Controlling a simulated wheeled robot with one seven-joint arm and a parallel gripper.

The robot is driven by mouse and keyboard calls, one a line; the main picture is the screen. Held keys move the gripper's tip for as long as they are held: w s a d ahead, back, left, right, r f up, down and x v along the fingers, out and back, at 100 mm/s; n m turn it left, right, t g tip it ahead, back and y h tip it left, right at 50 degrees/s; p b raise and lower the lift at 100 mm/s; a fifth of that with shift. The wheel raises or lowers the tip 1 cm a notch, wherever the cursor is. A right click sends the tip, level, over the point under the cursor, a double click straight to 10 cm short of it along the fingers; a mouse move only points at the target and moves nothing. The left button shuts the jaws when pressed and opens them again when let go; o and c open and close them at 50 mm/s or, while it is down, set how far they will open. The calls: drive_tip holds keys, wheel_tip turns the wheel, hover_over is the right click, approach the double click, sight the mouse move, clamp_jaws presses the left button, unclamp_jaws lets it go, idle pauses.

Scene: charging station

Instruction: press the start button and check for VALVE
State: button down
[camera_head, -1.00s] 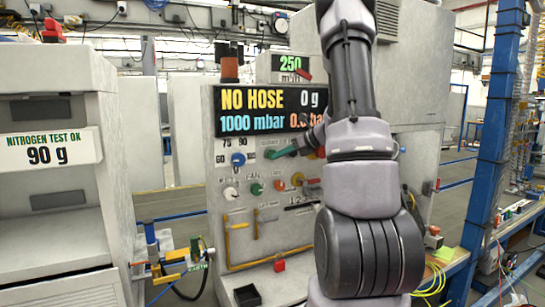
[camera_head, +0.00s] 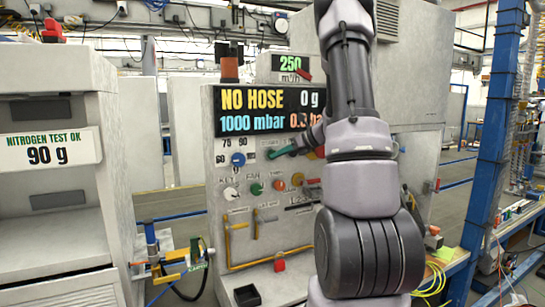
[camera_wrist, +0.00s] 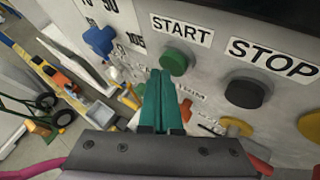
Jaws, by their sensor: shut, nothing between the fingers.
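The panel's display (camera_head: 262,110) reads "NO HOSE", "0 g" and "1000 mbar"; my arm hides part of its right end. No VALVE text shows on it. The green start button (camera_wrist: 175,62) sits under the START label (camera_wrist: 182,30) in the wrist view. My gripper (camera_wrist: 159,76) is shut and empty, its teal fingers together. The fingertips are just below and left of the button; I cannot tell whether they touch it. In the head view my gripper (camera_head: 283,152) is at the panel below the display, where the button itself is not clearly visible.
The STOP label (camera_wrist: 272,57) and its black button (camera_wrist: 245,92) are right of START. A blue knob (camera_wrist: 99,40) is to the left, with yellow and orange knobs at lower right. A cabinet (camera_head: 50,147) reading "NITROGEN TEST OK 90 g" stands at left.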

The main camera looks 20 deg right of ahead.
drive_tip(key=shift+w, duration=0.5)
idle(0.6)
drive_tip(key=shift+s, duration=0.9)
drive_tip(key=shift+s, duration=0.1)
drive_tip(key=shift+s+d, duration=0.1)
drive_tip(key=shift+s, duration=2.3)
drive_tip(key=s+a+r+n+g, duration=0.2)
drive_tip(key=s+a+r+n, duration=0.4)
drive_tip(key=a, duration=0.3)
drive_tip(key=s+a+r+n+h, duration=0.3)
drive_tip(key=s+n, duration=0.6)
drive_tip(key=n, duration=0.1)
drive_tip(key=s+a+r+n+h, duration=0.3)
drive_tip(key=s+a+n, duration=0.1)
drive_tip(key=s+n, duration=0.6)
drive_tip(key=shift+n, duration=0.4)
